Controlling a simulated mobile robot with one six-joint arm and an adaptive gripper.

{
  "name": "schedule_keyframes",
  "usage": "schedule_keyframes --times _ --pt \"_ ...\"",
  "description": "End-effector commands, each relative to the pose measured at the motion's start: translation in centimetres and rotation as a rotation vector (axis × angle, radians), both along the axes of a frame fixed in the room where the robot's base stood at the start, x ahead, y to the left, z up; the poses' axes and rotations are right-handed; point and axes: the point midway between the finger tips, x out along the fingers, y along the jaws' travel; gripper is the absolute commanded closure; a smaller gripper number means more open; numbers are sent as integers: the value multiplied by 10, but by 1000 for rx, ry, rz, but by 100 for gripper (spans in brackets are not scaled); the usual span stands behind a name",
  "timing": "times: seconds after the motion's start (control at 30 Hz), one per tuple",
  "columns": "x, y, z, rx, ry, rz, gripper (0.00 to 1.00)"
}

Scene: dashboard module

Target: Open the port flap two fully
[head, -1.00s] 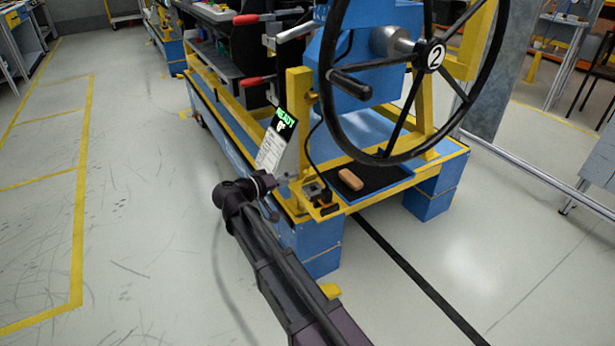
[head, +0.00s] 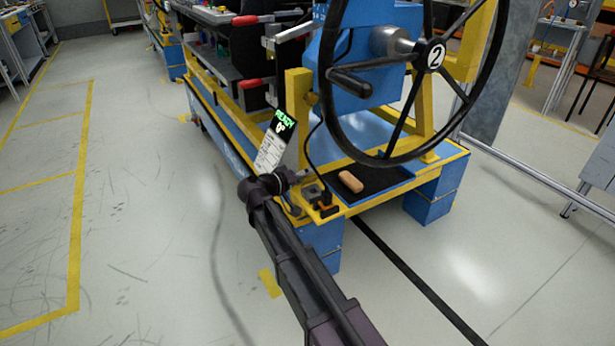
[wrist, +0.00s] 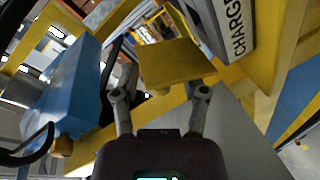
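In the wrist view, a flat yellow plate (wrist: 178,63) lies just ahead of my gripper (wrist: 160,85); it may be the port flap, but no number shows on it. The two fingers stand apart, one near each lower corner of the plate. The plate covers part of the fingertips, and I cannot tell whether they touch it. A grey panel lettered "CHARG" (wrist: 225,25) is at the upper right.
A large black handwheel (head: 435,55) marked 2 hangs over the stand. A black tray (head: 372,183) holds an orange-brown block (head: 351,181). Small connectors (head: 324,203) sit by the corner. The floor to the left is clear.

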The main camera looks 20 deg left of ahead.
Motion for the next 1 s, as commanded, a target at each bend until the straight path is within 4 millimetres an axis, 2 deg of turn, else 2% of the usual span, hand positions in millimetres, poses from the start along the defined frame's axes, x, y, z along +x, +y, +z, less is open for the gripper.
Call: schedule_keyframes --times 0.03,0.1,0.17,1.0 --pt "0 0 0 0 0 0 63" --pt "0 0 0 0 0 0 84" --pt "0 0 0 0 0 0 100" --pt "3 5 1 -95 81 0 100"
